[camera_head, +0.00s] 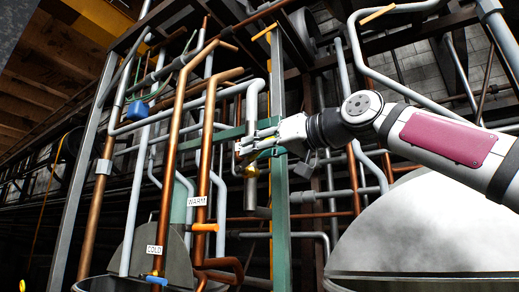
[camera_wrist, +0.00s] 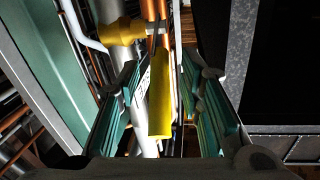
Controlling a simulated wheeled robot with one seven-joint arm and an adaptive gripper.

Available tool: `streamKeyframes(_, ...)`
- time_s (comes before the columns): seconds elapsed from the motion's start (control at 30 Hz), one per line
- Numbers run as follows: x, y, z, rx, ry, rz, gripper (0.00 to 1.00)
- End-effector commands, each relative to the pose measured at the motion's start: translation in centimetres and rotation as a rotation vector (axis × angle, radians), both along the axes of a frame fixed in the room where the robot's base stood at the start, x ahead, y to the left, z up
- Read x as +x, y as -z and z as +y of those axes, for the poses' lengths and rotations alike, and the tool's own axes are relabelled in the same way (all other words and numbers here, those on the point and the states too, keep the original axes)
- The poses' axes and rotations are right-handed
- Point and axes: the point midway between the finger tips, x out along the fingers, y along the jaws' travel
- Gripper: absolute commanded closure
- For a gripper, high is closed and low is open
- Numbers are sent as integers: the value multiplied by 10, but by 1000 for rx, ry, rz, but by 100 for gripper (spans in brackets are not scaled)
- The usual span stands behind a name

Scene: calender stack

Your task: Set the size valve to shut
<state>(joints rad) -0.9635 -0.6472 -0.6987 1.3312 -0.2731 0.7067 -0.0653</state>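A yellow valve (camera_wrist: 122,31) with a long yellow lever (camera_wrist: 160,96) shows in the wrist view, on a pale pipe. The lever lies lengthwise between the two fingers of my gripper (camera_wrist: 162,90), with a gap visible on each side. My gripper is open around the lever and does not appear to grip it. A white label is partly hidden behind the left finger; I cannot read it. In the head view, my gripper (camera_head: 247,145) is at the vertical grey pipe, just above the yellow valve body (camera_head: 250,171). The lever is hard to make out there.
A green post (camera_head: 280,200) stands right beside my gripper. Copper pipes with a WARM label (camera_head: 197,201), an orange handle (camera_head: 206,227) and a COLD label (camera_head: 154,249) are to the left. A blue valve (camera_head: 138,110) is upper left. A large pale dome (camera_head: 430,235) fills the lower right.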

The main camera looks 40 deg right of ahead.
Motion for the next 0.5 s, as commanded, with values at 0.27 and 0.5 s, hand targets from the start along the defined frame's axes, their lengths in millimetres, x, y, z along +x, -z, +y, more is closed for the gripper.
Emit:
streamKeyframes(0.27, 0, 0, 0, 0, 0, 0, 100)
streamKeyframes(0.5, 0, 0, 0, 0, 0, -1, 100)
